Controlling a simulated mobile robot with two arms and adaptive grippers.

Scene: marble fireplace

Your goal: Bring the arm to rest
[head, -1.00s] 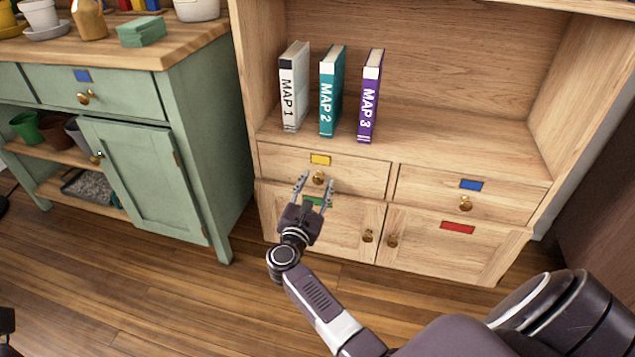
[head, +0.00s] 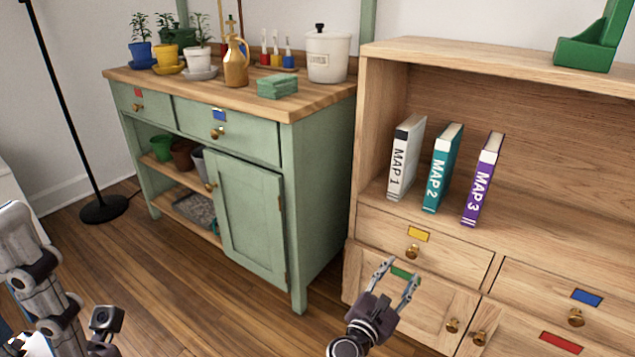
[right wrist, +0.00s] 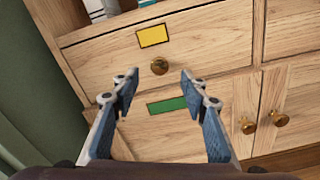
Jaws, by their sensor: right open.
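My right gripper (head: 402,272) is open and empty in front of the wooden bookcase. In the head view it overlaps the green-tagged door (head: 365,282), just below the yellow-tagged drawer (head: 385,232). In the right wrist view, the open fingers (right wrist: 159,82) frame the brass knob (right wrist: 159,66) of that drawer from below, with no contact visible. The drawer looks shut. My left gripper (head: 103,328) is at the lower left, over the floor and partly cut off; its jaw state is unclear.
Three map books (head: 440,168) stand on the bookcase shelf. A green cabinet (head: 318,205) stands to the left, with pots, a jug and a canister on its top. A black lamp base (head: 104,209) is at far left. Wooden floor (head: 235,315) lies open in front.

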